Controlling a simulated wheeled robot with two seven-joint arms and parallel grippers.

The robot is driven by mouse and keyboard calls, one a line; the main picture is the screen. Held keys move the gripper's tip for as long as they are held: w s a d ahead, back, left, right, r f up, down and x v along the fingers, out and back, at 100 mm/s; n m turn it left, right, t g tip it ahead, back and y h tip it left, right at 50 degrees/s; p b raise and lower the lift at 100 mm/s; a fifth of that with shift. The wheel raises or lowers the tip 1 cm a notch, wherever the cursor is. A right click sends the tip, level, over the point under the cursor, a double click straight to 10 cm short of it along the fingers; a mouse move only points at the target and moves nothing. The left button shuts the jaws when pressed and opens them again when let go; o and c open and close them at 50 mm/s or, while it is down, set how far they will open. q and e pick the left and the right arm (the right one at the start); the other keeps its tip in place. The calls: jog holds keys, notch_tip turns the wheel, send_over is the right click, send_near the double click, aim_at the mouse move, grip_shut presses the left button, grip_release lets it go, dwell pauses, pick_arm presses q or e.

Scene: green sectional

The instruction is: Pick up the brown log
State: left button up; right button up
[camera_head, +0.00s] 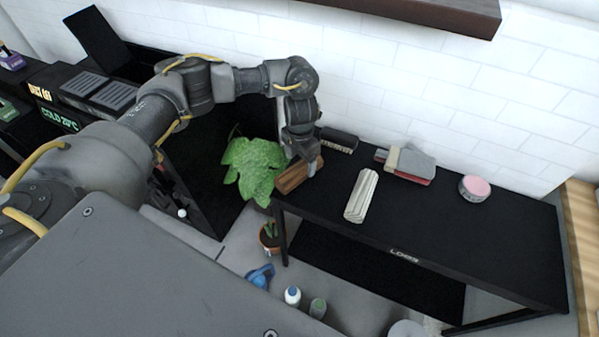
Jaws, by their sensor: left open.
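The brown log (294,178) lies at the left end of the black table (440,222). My left arm reaches in from the left, and my left gripper (304,165) points down at the log's right part. The gripper is open, with its fingers at the log; whether they touch it I cannot tell. The gripper hides part of the log's upper right side. My right gripper is not in view.
A pale log (361,195), a dark block (338,139), a grey and red item (408,164) and a pink-topped tin (474,187) sit on the table. A leafy plant (252,168) stands close left of the log. Bottles (292,296) stand on the floor.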

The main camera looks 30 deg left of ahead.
aim_at(299, 166)
pick_arm(q)
jog(key=shift+s+f, duration=0.15)
jog(key=shift+f, duration=0.15)
notch_tip(299, 166, down, 5)
jog(key=shift+a+r+b, duration=0.1)
jog(key=shift+r+b, duration=0.1)
jog(key=shift+b, duration=0.1)
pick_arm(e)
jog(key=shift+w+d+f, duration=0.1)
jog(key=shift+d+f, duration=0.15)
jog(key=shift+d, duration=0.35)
pick_arm(q)
jog(key=c, duration=1.4)
jog(key=shift+o, duration=0.2)
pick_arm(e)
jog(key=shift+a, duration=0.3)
pick_arm(q)
jog(key=shift+r, duration=0.2)
